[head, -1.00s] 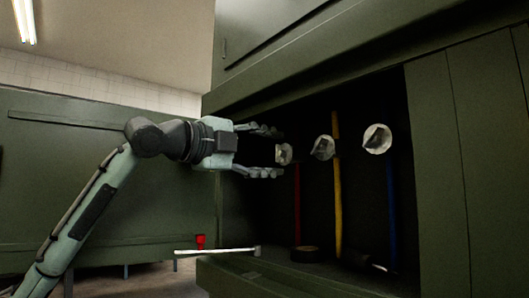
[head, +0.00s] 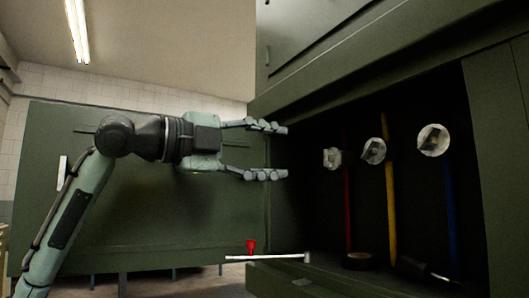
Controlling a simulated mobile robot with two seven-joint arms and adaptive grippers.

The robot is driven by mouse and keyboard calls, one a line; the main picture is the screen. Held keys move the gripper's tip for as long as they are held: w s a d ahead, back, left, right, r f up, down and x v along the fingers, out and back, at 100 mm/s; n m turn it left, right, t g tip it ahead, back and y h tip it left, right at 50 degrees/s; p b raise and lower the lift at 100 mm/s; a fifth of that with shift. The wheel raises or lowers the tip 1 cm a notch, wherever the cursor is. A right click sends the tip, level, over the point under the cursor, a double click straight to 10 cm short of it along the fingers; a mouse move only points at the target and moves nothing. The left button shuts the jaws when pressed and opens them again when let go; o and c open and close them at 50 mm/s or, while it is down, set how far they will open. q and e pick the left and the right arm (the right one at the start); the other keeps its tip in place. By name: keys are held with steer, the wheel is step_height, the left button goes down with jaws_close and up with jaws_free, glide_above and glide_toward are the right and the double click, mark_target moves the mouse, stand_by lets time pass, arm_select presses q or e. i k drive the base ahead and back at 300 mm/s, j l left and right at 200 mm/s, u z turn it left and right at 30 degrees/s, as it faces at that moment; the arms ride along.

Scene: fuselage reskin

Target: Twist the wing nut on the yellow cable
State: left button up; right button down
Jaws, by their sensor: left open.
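The yellow cable (head: 390,205) runs upright inside the dark open bay. A pale round wing nut (head: 373,151) sits at its upper part, in the middle of three. A red cable (head: 348,215) with its own wing nut (head: 332,158) is to the left, and a blue cable (head: 451,210) with another wing nut (head: 433,140) is to the right. My left gripper (head: 284,152) is open and empty, its fingers pointing right at the bay's left edge. It is apart from the red cable's nut and farther from the yellow cable's nut. My right gripper is not in view.
A hammer-like tool with a pale handle (head: 265,257) sticks out left over the bay's lower edge, beside a small red object (head: 251,246). A dark round roll (head: 358,261) and a dark tool (head: 420,268) lie on the bay floor. Green panels (head: 485,180) frame the bay.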

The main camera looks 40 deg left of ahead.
mark_target(375, 150)
steer(key=k+j, duration=0.25)
steer(key=k, duration=0.2)
steer(key=k+j, duration=0.25)
steer(key=k, duration=0.25)
steer(key=k+j, duration=0.25)
steer(key=k, duration=0.2)
